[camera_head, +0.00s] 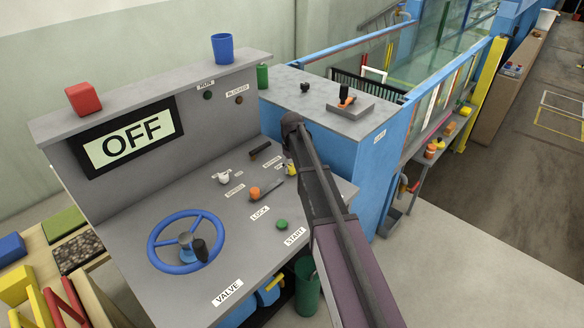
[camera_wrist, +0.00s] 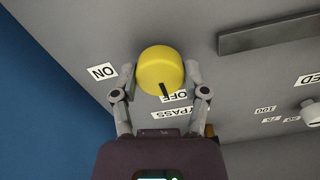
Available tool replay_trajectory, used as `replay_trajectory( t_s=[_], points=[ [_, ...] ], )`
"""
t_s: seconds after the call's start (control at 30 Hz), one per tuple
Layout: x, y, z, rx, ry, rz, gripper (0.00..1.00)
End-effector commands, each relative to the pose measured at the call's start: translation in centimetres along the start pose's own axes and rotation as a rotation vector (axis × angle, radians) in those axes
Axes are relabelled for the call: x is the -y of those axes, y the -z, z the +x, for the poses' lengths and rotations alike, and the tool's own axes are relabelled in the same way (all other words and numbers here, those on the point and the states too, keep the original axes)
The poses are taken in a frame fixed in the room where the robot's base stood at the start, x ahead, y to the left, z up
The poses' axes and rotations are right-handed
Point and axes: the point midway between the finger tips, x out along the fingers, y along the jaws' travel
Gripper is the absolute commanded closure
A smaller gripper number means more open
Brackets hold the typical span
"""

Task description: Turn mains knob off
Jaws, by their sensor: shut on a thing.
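In the wrist view a round yellow knob (camera_wrist: 158,66) sits on the grey panel. My gripper (camera_wrist: 164,75) has one finger on each side of it and is shut on it. A black mark on the knob's lower edge points at the OFF label (camera_wrist: 175,97), which appears upside down. An ON label (camera_wrist: 102,72) lies to the left of the knob. In the head view my arm covers most of the gripper, and only a small part of the yellow knob (camera_head: 291,169) shows beside the arm. The display (camera_head: 131,142) on the console reads OFF.
The console has a blue valve wheel (camera_head: 186,241), an orange knob (camera_head: 254,193), a green button (camera_head: 282,224) and a white knob (camera_head: 224,177). In the wrist view a dark bar (camera_wrist: 266,34) lies right of the yellow knob. Blue-framed glass flume stands behind.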

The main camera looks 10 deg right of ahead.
Motion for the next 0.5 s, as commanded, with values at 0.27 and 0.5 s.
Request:
replay_trajectory(
  t_s=[0.27,0.5],
  points=[
    [-0.07,0.13,0.0,-0.002,-0.001,-0.001,0.36],
    [-0.04,0.08,0.0,-0.002,-0.001,0.0,0.08]
  ],
)
